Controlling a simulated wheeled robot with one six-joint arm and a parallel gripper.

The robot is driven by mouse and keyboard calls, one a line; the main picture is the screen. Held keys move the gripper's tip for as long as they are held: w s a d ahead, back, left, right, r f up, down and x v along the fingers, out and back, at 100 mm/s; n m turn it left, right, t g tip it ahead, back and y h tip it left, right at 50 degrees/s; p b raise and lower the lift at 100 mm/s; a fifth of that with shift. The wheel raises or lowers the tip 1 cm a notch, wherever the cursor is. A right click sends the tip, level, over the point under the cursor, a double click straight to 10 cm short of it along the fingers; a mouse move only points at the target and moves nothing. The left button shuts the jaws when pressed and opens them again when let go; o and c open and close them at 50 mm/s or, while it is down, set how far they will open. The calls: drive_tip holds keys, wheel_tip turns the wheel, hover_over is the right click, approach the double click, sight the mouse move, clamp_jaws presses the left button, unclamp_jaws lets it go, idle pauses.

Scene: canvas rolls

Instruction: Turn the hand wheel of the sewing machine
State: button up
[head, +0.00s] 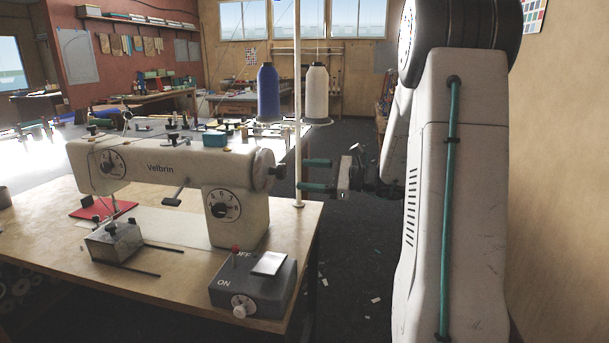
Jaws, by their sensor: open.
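The white sewing machine (160,165), marked Velbrin, stands on a wooden table in the head view. My gripper (301,174) is to the right of the hand wheel. Its two teal fingers are apart, one above the other, and point left toward the wheel. Nothing is between them. The fingertips appear beside the thin thread-stand pole (298,100); I cannot tell their exact depth. A gap shows between fingertips and knob.
Blue (268,92) and white (316,92) thread cones sit on the stand above my gripper. A grey switch box (252,287) with a red-tipped lever is at the table's front right corner. A metal block (114,240) lies left. Floor right of the table is mostly clear.

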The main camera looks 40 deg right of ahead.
sight(285, 173)
drive_tip(key=shift+a, duration=0.1)
drive_tip(key=w+a+n, duration=0.1)
drive_tip(key=w+n, duration=0.1)
drive_tip(key=n, duration=0.8)
drive_tip(key=w+a+n, duration=0.2)
drive_tip(key=n, duration=0.8)
drive_tip(key=w+a+n, duration=0.1)
drive_tip(key=w+n, duration=0.1)
drive_tip(key=n, duration=0.8)
drive_tip(key=shift+w+a+f, duration=0.15)
drive_tip(key=shift+a, duration=0.15)
